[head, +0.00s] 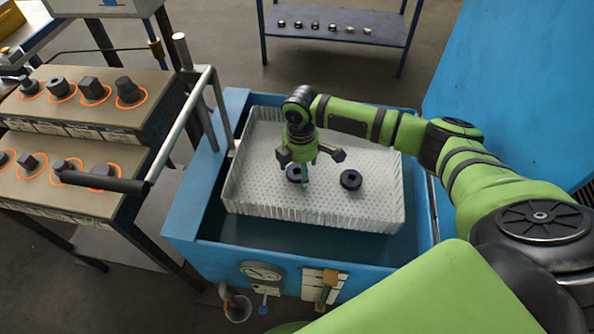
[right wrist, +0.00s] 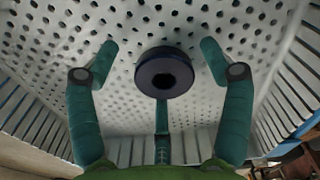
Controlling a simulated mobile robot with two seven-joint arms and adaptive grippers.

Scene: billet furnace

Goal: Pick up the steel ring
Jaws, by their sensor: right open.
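Two dark rings lie in the white perforated basket (head: 255,207). One ring (head: 293,174) is directly below my right gripper (head: 308,172) and is partly hidden by its fingers. The other ring (head: 351,179) lies a little to the right, fully in sight. In the right wrist view, one dark ring (right wrist: 165,62) with a round hole sits flat on the perforated floor. The spread green fingers of my right gripper (right wrist: 158,68) stand around it, open and holding nothing. I cannot tell whether they touch the ring. My left gripper is not in view.
The basket stands in a blue tank (head: 188,215) with raised rims around it. At left, a stepped rack (head: 70,125) holds several dark parts in orange circles, with a handrail (head: 180,130) beside the tank. A shelf (head: 340,32) with small parts stands behind.

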